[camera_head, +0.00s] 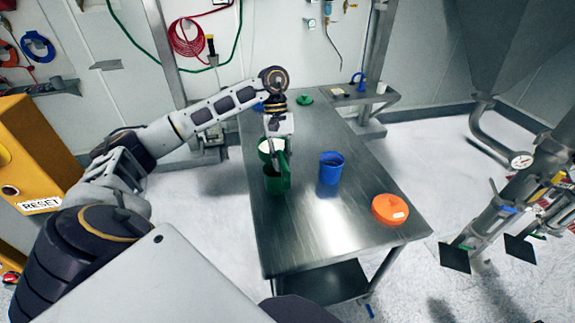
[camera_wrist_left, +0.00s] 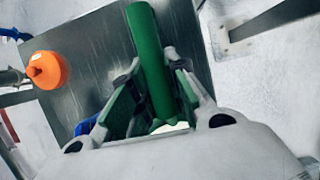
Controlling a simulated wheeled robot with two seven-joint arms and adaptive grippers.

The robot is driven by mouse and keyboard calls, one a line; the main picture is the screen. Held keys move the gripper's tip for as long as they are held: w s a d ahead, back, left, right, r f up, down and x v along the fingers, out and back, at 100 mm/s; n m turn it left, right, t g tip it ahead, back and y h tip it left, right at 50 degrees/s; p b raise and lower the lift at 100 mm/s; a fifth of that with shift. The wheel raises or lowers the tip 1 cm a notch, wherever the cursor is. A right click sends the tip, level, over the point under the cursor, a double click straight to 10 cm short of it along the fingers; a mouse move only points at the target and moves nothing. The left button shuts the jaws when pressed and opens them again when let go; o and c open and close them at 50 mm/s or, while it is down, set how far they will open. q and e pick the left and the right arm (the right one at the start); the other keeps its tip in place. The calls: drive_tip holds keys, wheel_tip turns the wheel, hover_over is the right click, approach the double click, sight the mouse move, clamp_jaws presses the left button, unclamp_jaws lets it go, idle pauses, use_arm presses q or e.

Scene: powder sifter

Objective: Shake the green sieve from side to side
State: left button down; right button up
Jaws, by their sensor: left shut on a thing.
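The green sieve (camera_head: 266,146) has a pale round inside and is at the left side of the metal table in the head view. My left gripper (camera_head: 279,139) comes down on it from above, and the gripper hides part of it. In the left wrist view, the fingers of my left gripper (camera_wrist_left: 152,88) are closed around a long green handle (camera_wrist_left: 147,45). A green cup (camera_head: 279,181) shows directly below and in front of the sieve in the head view. I cannot tell whether the two touch. My right gripper is not in view.
On the metal table (camera_head: 305,225), a blue cup (camera_head: 331,168) stands right of the green cup. A green lid (camera_head: 304,99) lies at the back. The front of the table is clear.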

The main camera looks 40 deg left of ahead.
use_arm(q)
drive_tip(key=shift+r, duration=0.1)
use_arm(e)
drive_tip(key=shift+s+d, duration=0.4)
use_arm(q)
drive_tip(key=shift+f, duration=0.4)
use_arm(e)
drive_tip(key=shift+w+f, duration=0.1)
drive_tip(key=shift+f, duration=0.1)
use_arm(q)
drive_tip(key=shift+s+f+b, duration=0.1)
drive_tip(key=shift+f+b, duration=0.5)
drive_tip(key=shift+f, duration=0.65)
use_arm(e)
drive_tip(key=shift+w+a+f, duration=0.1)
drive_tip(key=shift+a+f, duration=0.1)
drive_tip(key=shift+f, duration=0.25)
use_arm(q)
drive_tip(key=shift+f, duration=0.35)
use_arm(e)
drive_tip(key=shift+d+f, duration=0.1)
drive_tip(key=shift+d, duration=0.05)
use_arm(q)
drive_tip(key=shift+a, duration=0.1)
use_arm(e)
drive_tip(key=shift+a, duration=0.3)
